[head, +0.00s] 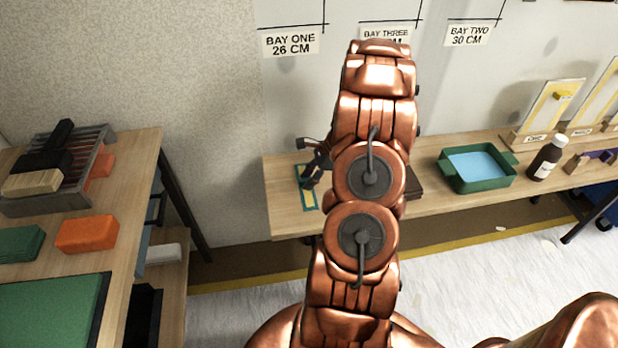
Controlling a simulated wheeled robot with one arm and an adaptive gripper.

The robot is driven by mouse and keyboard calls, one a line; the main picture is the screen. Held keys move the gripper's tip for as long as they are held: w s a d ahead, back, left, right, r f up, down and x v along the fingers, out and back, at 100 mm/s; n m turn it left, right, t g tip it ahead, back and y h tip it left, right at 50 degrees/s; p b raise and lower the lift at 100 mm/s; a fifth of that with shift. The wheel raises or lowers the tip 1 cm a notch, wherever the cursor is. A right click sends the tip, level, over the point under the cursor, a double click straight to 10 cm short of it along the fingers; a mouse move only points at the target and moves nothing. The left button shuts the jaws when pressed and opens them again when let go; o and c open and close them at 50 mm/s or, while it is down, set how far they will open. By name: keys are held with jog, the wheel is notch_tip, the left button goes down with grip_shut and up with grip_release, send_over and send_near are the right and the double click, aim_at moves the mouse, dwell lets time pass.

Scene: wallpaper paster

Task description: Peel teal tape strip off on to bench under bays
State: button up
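A small teal-edged strip with a yellow middle (309,200) lies on the left end of the wooden bench (285,215), below the bay labels. It may be the teal tape strip. My gripper (309,182) is dark and points down over the strip, covering part of it. I cannot tell whether its fingers touch the strip or hold anything. My copper arm hides the middle of the bench and part of the BAY THREE label (386,34).
A green tray of blue liquid (478,168) and a brown bottle (546,160) stand on the bench right of my arm. Sample boards (552,108) stand further right. A left table holds an orange block (87,233) and a grey rack (88,180). BAY ONE (290,43) and BAY TWO (468,34) labels are on the wall.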

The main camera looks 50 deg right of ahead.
jog(key=shift+o, duration=0.4)
jog(key=v, duration=1.2)
jog(key=shift+a+r, duration=0.1)
jog(key=s+a+r+n+g, duration=0.15)
jog(key=a+r+n, duration=0.35)
jog(key=a, duration=0.8)
jog(key=a+r+n+g, duration=0.35)
jog(key=a+n, duration=0.35)
jog(key=a, duration=0.6)
jog(key=s+a+r+n+g+h, duration=0.1)
jog(key=s+a+n+h, duration=0.2)
jog(key=s+a+n, duration=0.55)
jog(key=s+a+r+n+g+h, duration=0.15)
jog(key=s+a+n, duration=0.3)
jog(key=s, duration=0.65)
notch_tip(320, 180, up, 17)
jog(key=w+t+p, duration=0.1)
jog(key=t+p, duration=0.1)
jog(key=p, duration=1.3)
jog(key=shift+w+d+f, duration=0.15)
jog(key=shift+w+d, duration=0.15)
jog(key=shift+d, duration=0.05)
